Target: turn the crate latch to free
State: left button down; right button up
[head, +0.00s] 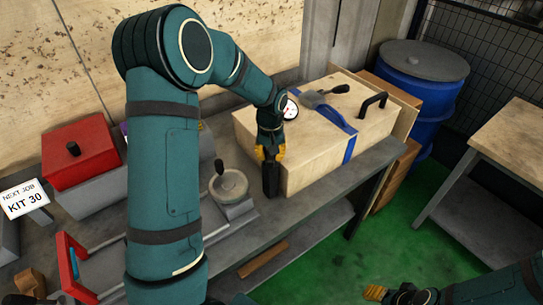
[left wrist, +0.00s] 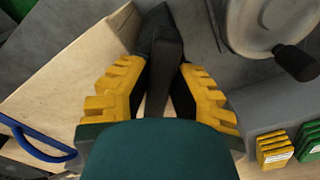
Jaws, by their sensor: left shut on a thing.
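The pale wooden crate (head: 325,150) lies on the grey bench, with a blue strap across it. My left gripper (head: 269,157) points down at the crate's near left end. Its yellow fingers are shut on a black latch handle (head: 270,181), which also shows in the left wrist view (left wrist: 160,45) between the fingers (left wrist: 158,88). The latch's mount is hidden.
A handwheel (head: 229,185) on a grey machine part stands just left of the crate. A red box (head: 80,155) sits at left. A blue drum (head: 420,85) and a table (head: 510,150) are at right; green floor lies between.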

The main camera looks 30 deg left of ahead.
pick_arm(q)
jog(key=n, duration=0.3)
jog(key=shift+s+f, duration=0.1)
jog(key=shift+s, duration=0.1)
jog(key=shift+s+a+n, duration=0.15)
jog(key=shift+n, duration=1.55)
jog(key=c, duration=0.8)
grip_release()
